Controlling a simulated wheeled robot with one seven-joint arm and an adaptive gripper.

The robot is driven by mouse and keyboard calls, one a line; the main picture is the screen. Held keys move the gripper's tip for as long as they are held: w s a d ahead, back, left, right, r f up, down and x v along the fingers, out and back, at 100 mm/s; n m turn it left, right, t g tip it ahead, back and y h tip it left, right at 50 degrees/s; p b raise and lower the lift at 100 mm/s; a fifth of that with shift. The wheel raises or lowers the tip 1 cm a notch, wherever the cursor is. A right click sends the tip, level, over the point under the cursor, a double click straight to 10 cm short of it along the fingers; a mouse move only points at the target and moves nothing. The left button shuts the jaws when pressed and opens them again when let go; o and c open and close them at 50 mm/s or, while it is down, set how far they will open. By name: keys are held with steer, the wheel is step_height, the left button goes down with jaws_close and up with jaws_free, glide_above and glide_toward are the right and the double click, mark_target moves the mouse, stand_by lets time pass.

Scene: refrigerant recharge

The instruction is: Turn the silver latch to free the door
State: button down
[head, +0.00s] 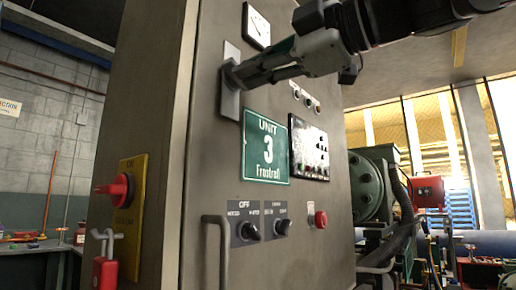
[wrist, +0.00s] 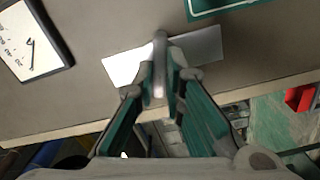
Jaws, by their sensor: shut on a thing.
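The silver latch (wrist: 160,52) shows in the wrist view as a short metal handle on a pale rectangular plate (wrist: 208,46). In the head view its plate (head: 230,97) sits on the upper left front of the grey cabinet door (head: 215,165). My gripper (head: 234,78) reaches in from the upper right and is shut on the latch handle. In the wrist view both fingers (wrist: 161,88) press on the handle from either side. In the head view the fingers hide most of the handle.
A gauge (head: 257,26) is above the latch, and a green UNIT 3 sign (head: 266,147) below it. Green machinery (head: 374,185) stands at right.

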steer(key=shift+f+n+b, duration=0.2)
steer(key=shift+n+b, duration=0.9)
steer(key=shift+b, duration=0.35)
steer(key=c, duration=1.8)
jaws_free()
steer(key=shift+r, duration=0.1)
steer(key=shift+o, duration=0.2)
steer(key=b+v, duration=0.2)
steer(key=v, duration=0.7)
steer(key=shift+b, duration=0.4)
